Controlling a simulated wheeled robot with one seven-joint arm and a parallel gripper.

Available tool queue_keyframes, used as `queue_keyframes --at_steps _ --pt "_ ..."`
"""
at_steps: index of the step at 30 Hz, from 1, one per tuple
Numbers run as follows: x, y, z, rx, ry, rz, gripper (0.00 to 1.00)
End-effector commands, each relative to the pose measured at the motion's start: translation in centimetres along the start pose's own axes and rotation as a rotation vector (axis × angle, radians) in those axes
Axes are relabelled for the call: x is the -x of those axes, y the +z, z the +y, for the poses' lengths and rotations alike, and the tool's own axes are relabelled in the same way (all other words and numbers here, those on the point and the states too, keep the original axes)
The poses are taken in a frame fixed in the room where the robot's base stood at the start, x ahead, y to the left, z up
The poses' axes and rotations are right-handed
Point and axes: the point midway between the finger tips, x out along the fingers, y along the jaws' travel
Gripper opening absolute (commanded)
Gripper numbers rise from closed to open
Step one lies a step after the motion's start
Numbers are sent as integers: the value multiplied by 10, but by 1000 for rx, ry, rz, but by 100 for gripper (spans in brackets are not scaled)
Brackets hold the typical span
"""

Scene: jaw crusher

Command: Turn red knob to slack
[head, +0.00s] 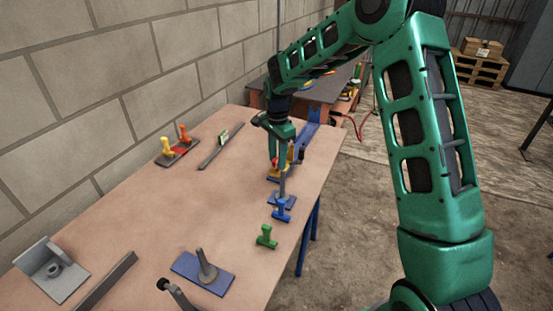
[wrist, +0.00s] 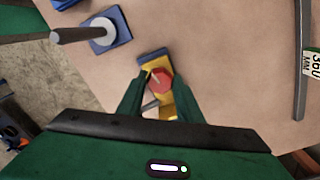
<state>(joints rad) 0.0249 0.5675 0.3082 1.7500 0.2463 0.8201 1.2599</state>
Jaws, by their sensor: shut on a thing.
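The red knob (wrist: 160,80) shows in the wrist view as a red, many-sided top on a yellow body (wrist: 157,66) with a blue base. My gripper (wrist: 151,86) is around the knob, with a green finger on each side of it, shut on it. In the head view my gripper (head: 279,160) points down at the far right part of the table, and a small bit of the red knob (head: 275,161) shows beside the fingers. The knob's lower part is mostly hidden by the fingers.
A blue base with an upright grey rod (head: 282,187) stands close by; its rod also shows in the wrist view (wrist: 80,34). Blue (head: 281,209) and green (head: 266,237) T-shaped pieces stand near the table's right edge. A grey rail with a label (head: 218,148) lies left. The table's middle is clear.

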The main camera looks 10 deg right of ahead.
Motion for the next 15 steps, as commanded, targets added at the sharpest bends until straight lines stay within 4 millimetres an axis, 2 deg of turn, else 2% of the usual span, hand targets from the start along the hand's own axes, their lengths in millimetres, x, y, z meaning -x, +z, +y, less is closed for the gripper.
queue_keyframes --at_steps 15 --pt "2 1 -3 494 -8 3 10"
